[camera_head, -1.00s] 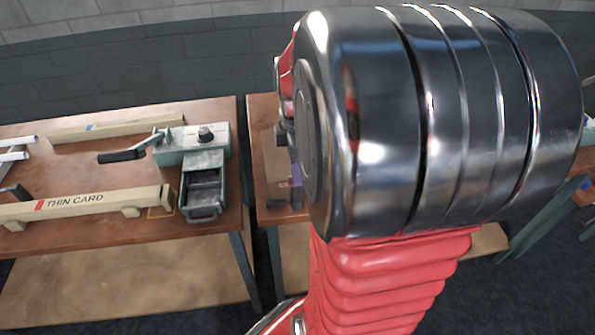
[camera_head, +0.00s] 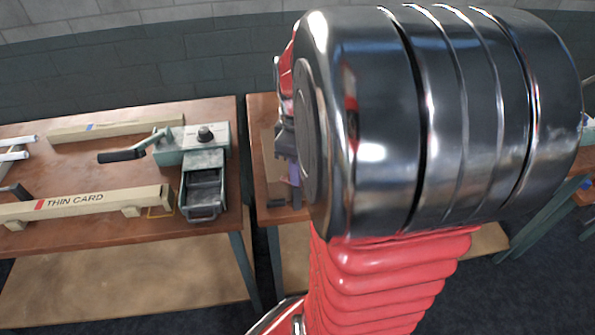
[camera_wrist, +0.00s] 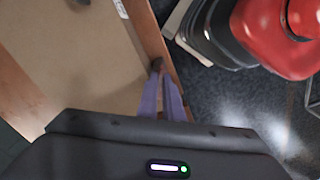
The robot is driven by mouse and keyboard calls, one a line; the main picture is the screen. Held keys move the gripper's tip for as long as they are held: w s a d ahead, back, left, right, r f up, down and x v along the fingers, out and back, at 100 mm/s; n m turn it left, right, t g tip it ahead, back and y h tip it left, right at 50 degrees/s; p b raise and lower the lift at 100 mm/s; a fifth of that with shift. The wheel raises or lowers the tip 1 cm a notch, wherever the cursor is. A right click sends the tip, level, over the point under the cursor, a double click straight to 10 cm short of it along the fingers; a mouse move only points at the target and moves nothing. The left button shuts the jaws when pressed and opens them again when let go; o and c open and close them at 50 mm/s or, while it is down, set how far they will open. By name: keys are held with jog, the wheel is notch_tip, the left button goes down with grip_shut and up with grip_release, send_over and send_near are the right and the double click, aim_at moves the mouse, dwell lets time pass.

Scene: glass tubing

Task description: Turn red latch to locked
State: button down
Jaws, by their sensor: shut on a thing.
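My gripper shows in the wrist view (camera_wrist: 159,72) as two purple fingers pointing away, their tips close together. They are shut on a small dark piece (camera_wrist: 157,62) at the brown edge of a beige surface. In the head view one purple finger (camera_head: 294,172) shows beside my large metal arm joint, over the right bench. A dark bar end (camera_head: 274,203) shows just below it. I cannot make out a red latch or its position in either view; my arm hides much of that bench.
The right bench (camera_head: 262,108) is mostly behind my arm. The left bench (camera_head: 110,165) holds a green-grey machine (camera_head: 205,150) with a black crank handle (camera_head: 122,156), and a beige beam marked THIN CARD (camera_head: 85,203). A gap separates the benches.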

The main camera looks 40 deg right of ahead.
jog(key=m, duration=0.6)
jog(key=shift+m, duration=0.3)
jog(key=m, duration=0.5)
dwell(0.4)
jog(key=c, duration=1.9)
grip_release()
jog(key=shift+r, duration=0.1)
notch_tip(320, 180, up, 14)
jog(key=shift+f, duration=0.2)
